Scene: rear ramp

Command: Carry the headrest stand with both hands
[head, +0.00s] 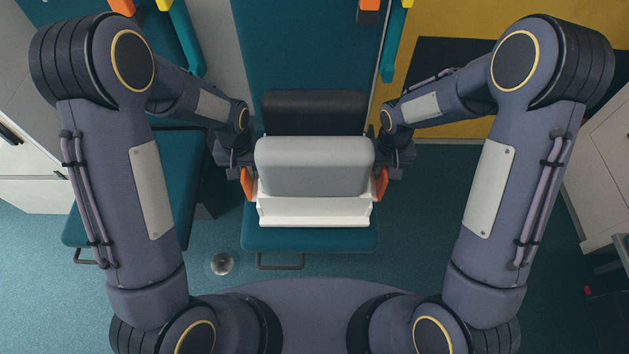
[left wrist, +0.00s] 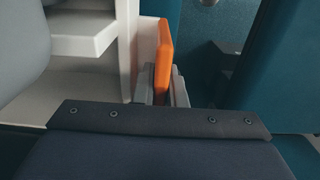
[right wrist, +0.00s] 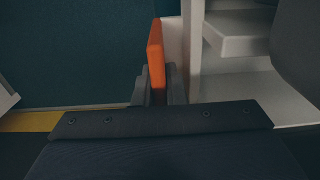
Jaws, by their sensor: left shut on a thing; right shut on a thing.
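The headrest stand (head: 315,212) is a white frame with a grey cushion on top, in the middle of the head view. It has an orange handle on each side. My left gripper (head: 246,180) is shut on the left handle, which shows between its fingers in the left wrist view (left wrist: 164,60). My right gripper (head: 382,180) is shut on the right handle, also between its fingers in the right wrist view (right wrist: 156,55). The stand looks level over a teal seat (head: 310,240); I cannot tell whether it touches it.
A black cushion (head: 315,111) is just behind the stand, before a teal upright panel (head: 300,45). A teal bench (head: 180,165) stands at the left. White cabinets stand at both sides. A small round metal fitting (head: 222,264) is on the open floor.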

